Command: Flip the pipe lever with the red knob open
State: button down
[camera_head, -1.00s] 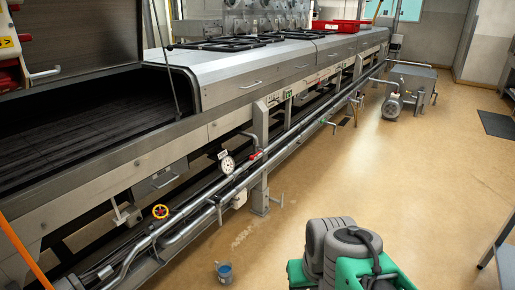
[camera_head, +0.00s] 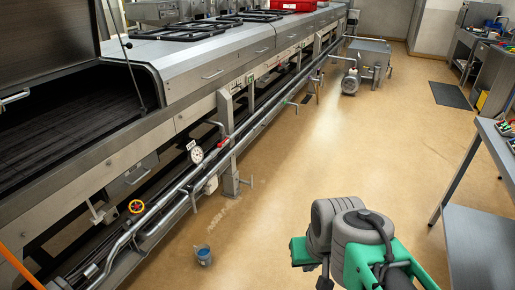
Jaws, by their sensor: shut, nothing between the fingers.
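In the head view, a small red part (camera_head: 225,143) shows on the pipe run (camera_head: 171,203) along the machine's side, just right of the round white gauge (camera_head: 196,155). It looks like the red knob of the pipe lever, but it is too small to tell its exact angle. A thin grey handle sticks up near it. My green and grey arm is at the bottom right, well apart from the pipes. My gripper's fingers cannot be made out.
A pump (camera_head: 350,82) is at the back. A grey table (camera_head: 490,180) is at the right. The middle floor is clear.

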aim_at(219, 145)
jog(key=z, duration=0.4)
jog(key=k, duration=0.45)
jog(key=z, duration=0.35)
jog(key=i, duration=1.45)
jog(key=u, duration=0.65)
jog(key=i, duration=1.1)
jog(key=u, duration=1.4)
jog(key=i, duration=0.75)
jog(key=u, duration=0.65)
